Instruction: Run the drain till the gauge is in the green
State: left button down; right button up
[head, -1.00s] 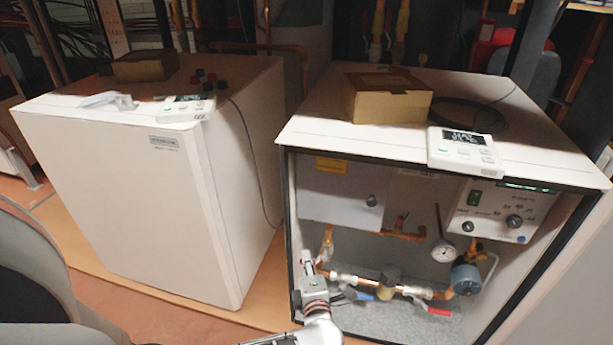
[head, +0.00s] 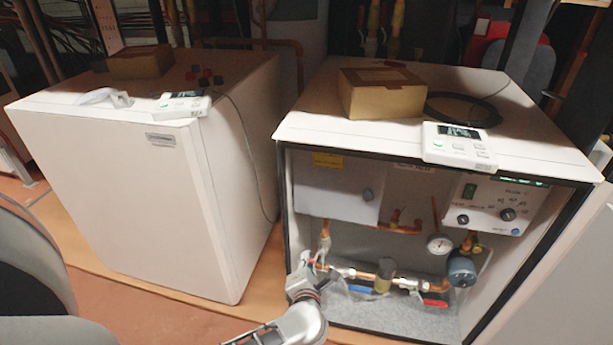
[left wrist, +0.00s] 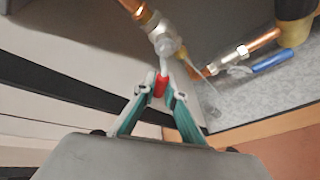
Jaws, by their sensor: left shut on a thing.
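The round white gauge (head: 440,243) sits on the pipework inside the open right cabinet. Its needle and coloured bands are too small to read. My left gripper (left wrist: 160,92) is shut on that red handle. A thin pale streak runs from the valve to the grey cabinet floor, like a jet of water. In the head view my left gripper (head: 306,266) is at the left end of the lower pipe. My right gripper is out of view.
A blue lever (head: 362,289) and a red lever (head: 434,302) lie along the lower pipe, near a blue round pump (head: 461,271). A control panel (head: 497,205) is above. The closed left cabinet (head: 130,200) stands beside the open one.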

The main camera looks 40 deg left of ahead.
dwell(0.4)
pick_arm(q)
jog(key=c, duration=2.1)
grip_release()
